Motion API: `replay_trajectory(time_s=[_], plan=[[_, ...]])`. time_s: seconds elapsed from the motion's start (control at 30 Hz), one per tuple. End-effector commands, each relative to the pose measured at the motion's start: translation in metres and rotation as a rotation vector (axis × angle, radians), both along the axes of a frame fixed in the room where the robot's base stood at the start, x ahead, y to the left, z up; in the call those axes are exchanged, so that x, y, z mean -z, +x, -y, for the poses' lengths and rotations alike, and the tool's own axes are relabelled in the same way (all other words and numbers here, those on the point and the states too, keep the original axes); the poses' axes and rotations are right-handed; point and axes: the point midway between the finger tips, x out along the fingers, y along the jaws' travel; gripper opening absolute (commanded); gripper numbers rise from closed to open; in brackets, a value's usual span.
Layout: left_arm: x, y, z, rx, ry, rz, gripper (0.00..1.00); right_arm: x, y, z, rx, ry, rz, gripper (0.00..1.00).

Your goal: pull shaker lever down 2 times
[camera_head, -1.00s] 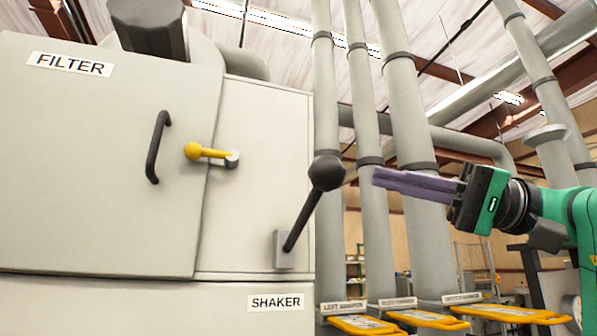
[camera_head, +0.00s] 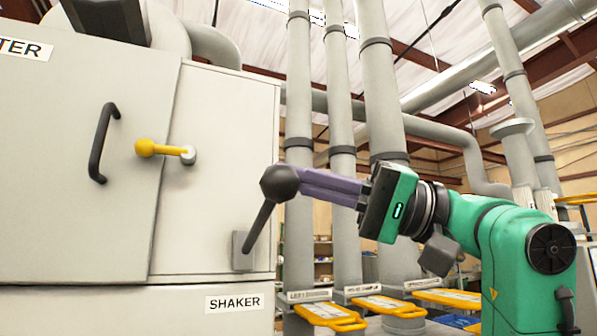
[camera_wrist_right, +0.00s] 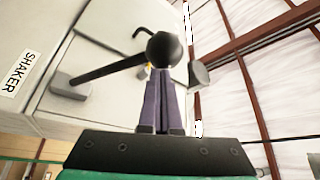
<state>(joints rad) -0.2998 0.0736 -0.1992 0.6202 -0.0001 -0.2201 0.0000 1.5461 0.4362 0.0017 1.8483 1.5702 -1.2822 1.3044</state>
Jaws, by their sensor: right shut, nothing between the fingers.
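The shaker lever (camera_head: 263,222) is a dark rod with a black ball knob (camera_head: 280,183), slanting up and right from a grey mount (camera_head: 243,250) above the SHAKER label (camera_head: 234,303). My right gripper (camera_head: 300,184) comes in from the right, its purple fingers closed together, with the tips at the knob's right side. In the right wrist view the knob (camera_wrist_right: 164,50) sits just beyond the fingertips (camera_wrist_right: 164,70), not between them; I cannot tell if they touch. My left gripper is not in view.
The filter door (camera_head: 60,150) has a dark handle (camera_head: 102,143) and a yellow latch (camera_head: 165,149) left of the lever. Grey vertical pipes (camera_head: 378,90) and yellow-handled gates (camera_head: 330,316) stand behind my right arm.

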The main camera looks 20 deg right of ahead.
Motion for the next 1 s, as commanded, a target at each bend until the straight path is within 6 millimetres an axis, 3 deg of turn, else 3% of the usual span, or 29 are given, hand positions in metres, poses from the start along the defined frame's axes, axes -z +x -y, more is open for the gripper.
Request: replay_trajectory(time_s=[0.37, 1.0], plan=[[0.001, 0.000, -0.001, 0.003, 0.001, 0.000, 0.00, 0.002, -0.001, 0.000, 0.000, 0.000, 0.002, 0.00], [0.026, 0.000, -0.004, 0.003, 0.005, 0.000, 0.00, 0.019, -0.009, 0.001, -0.001, 0.007, 0.109, 0.00]])
